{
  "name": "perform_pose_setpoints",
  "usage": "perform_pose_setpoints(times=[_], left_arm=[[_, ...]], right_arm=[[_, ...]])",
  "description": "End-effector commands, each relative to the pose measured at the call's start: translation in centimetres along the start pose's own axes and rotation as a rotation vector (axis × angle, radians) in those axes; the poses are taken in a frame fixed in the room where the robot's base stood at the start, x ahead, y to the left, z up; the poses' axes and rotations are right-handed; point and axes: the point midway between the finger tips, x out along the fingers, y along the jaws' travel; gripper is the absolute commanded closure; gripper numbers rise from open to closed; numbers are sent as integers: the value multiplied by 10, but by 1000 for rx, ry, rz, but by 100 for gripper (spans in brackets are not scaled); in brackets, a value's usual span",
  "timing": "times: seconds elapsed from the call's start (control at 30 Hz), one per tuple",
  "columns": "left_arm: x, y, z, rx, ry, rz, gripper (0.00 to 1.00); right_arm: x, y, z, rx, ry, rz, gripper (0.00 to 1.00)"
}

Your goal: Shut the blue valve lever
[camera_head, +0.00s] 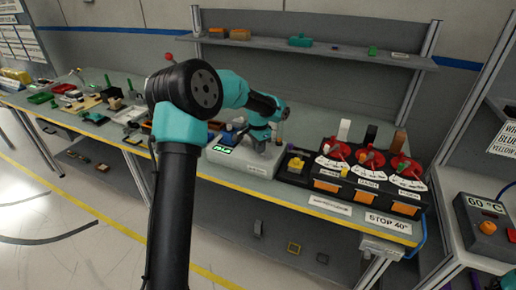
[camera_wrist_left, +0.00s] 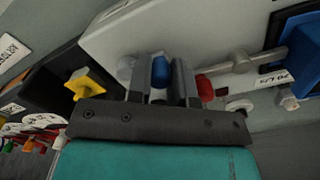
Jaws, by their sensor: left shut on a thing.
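My left gripper (camera_head: 258,145) is low over the white box (camera_head: 240,159) with the green display on the workbench. In the left wrist view my left gripper (camera_wrist_left: 161,80) has its two grey fingers closed on a small blue piece, which looks like the tip of the blue valve lever (camera_wrist_left: 161,69). The white box's face (camera_wrist_left: 140,28) lies behind the fingers. The rest of the lever is hidden by the fingers, so its angle cannot be told. My right gripper is in neither view.
A red knob (camera_wrist_left: 205,88) is close beside the fingers. Black modules with red dials (camera_head: 370,158) stand right of the box.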

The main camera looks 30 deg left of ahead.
Motion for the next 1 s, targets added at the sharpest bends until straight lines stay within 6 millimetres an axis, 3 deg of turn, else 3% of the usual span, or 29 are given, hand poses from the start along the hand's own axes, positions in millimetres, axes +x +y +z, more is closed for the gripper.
perform_pose_setpoints(times=[0.53, 0.57, 0.6, 0.8, 1.0], left_arm=[[-1, -2, -2, 36, 1, -2, 100], [-1, -2, -2, 35, 1, -2, 78], [-1, -2, -2, 35, 1, -2, 74], [0, -1, -1, 35, 1, -1, 55], [0, -1, -1, 35, 0, -1, 54]], right_arm=[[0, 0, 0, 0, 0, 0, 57], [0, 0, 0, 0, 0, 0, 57], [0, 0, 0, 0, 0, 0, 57], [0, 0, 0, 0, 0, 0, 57], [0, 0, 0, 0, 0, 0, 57]])
